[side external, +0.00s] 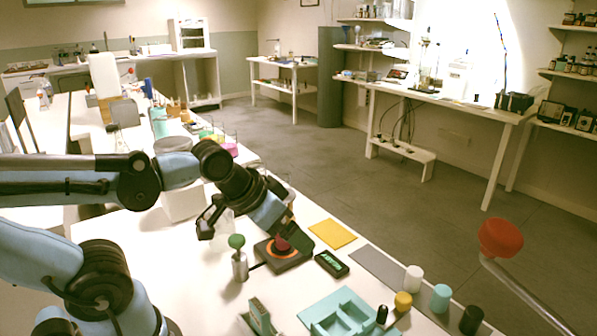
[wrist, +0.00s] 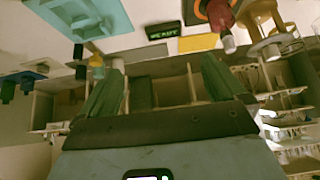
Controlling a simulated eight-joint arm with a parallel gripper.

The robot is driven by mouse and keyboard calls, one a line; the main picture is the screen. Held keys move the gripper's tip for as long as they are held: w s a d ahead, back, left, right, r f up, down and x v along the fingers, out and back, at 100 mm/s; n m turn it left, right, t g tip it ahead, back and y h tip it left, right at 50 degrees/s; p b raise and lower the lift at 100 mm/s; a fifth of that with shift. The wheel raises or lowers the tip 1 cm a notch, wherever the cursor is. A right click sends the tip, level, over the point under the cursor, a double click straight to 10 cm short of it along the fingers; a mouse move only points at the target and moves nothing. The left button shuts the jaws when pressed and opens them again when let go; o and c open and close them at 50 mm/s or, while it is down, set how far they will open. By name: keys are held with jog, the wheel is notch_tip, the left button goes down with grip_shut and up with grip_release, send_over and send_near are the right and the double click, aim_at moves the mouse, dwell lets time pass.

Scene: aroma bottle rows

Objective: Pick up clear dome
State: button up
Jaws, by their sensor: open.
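A black square base (side external: 283,254) with an orange ring carries a red, button-like piece (side external: 282,243) on the white table. In the wrist view the same red piece (wrist: 218,17) shows at the top, right of centre, with a paler rounded tip. I cannot clearly make out a clear dome in either view. My gripper (side external: 250,236) is open above the table by the black base. In the wrist view its two dark green fingers stand apart, with nothing held between them at the gripper (wrist: 160,75).
A green-balled metal post (side external: 239,264) stands close to the base. A black lettered box (side external: 331,264), a yellow pad (side external: 332,234) and a grey mat (side external: 377,265) lie to its right. A teal tray (side external: 345,318) and several small cylinders stand nearer the front.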

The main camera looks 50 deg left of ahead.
notch_tip(320, 180, up, 5)
jog(key=m+g+y, duration=1.2)
jog(key=m, duration=0.1)
send_over(220, 220)
jog(key=w+d, duration=0.3)
jog(key=w, duration=0.1)
notch_tip(220, 220, down, 9)
jog(key=shift+g+y, duration=0.3)
jog(key=x, duration=0.7)
jog(key=shift+s+f, duration=0.2)
jog(key=shift+s, duration=0.05)
jog(key=shift+m, duration=0.3)
jog(key=shift+c, duration=0.3)
jog(key=c, duration=1)
